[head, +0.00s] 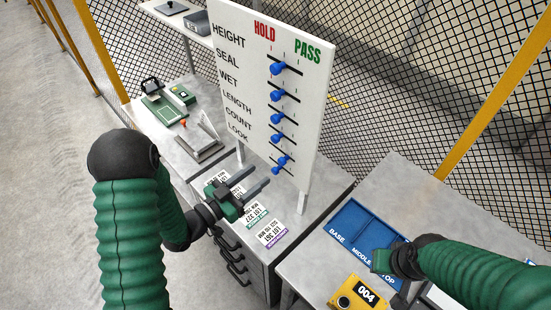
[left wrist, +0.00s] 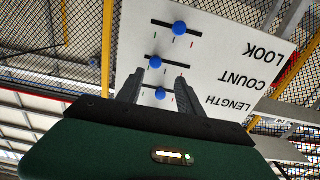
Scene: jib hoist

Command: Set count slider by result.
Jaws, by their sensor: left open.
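The white board (head: 318,100) stands upright with HOLD and PASS columns and rows of blue slider knobs. The count knob (head: 281,160) is in the second-lowest row. In the upside-down left wrist view, the count knob (left wrist: 155,62) sits near its slot's left end, the PASS side. The look knob (left wrist: 180,28) is near mid-slot. My left gripper (head: 261,177) is open and empty, in front of the board's lower part. In the left wrist view its fingers (left wrist: 157,82) flank the length knob (left wrist: 160,94) in the picture; contact is not visible. My right gripper (head: 382,262) is over the blue tray; its fingers are unclear.
Lot labels (head: 271,235) lie on the drawer cabinet top below my left gripper. The blue tray (head: 345,218) and a yellow device reading 004 (head: 359,294) are on the right table. A green device (head: 164,110) stands on the left bench. Mesh fencing is behind.

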